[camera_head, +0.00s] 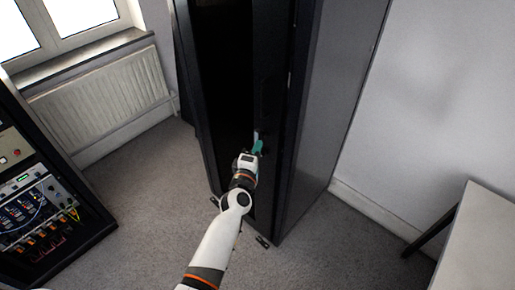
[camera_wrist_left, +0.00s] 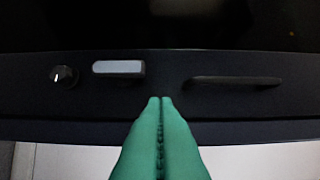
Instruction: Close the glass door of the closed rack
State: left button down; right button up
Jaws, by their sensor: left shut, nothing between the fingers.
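The tall black rack (camera_head: 335,100) stands in the middle of the head view. Its dark glass door (camera_head: 222,60) faces the front left; whether it is fully flush with the frame I cannot tell. My left gripper (camera_head: 258,146) has its teal fingers together, empty, at the door's right edge. In the left wrist view the shut fingertips (camera_wrist_left: 160,101) are at the dark door frame (camera_wrist_left: 60,105), between a light grey latch piece (camera_wrist_left: 118,68) and a black bar handle (camera_wrist_left: 235,80). Contact cannot be told. My right gripper is out of view.
A second rack with instruments and cables (camera_head: 35,215) stands at the left. A radiator (camera_head: 100,98) is under the window. A white table (camera_head: 480,240) is at the lower right. Grey carpet (camera_head: 150,175) lies clear between the racks. A round knob (camera_wrist_left: 63,76) is on the door frame.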

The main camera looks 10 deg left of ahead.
pick_arm(q)
jog(key=s+a+p, duration=0.1)
jog(key=s+p, duration=0.2)
jog(key=s, duration=0.8)
jog(key=s+a+f+m+g+h+b, duration=0.1)
jog(key=s+f+m+g+b, duration=0.45)
jog(key=f, duration=1.05)
jog(key=s+a+f+m+g+b, duration=0.15)
jog(key=s+f+m, duration=0.45)
jog(key=f, duration=1.1)
jog(key=s+a+f+m+g+y+b, duration=0.1)
jog(key=s+a+f+m+g, duration=0.1)
jog(key=s+f, duration=0.5)
jog(key=s+a+f+m+g+y+b, duration=0.1)
jog(key=s+a+f+m+g+b, duration=0.1)
jog(key=s+f, duration=0.6)
jog(key=s+a+f+m+g+b, duration=0.2)
jog(key=s+a+f+m+g, duration=0.2)
jog(key=s, duration=1.2)
notch_tip(320, 180, down, 4)
jog(key=shift+s+a+r+g+y, duration=0.25)
jog(key=shift+a+g+y, duration=0.15)
jog(key=shift+a+g, duration=0.55)
jog(key=c, duration=2.1)
grip_release()
jog(key=shift+d, duration=0.15)
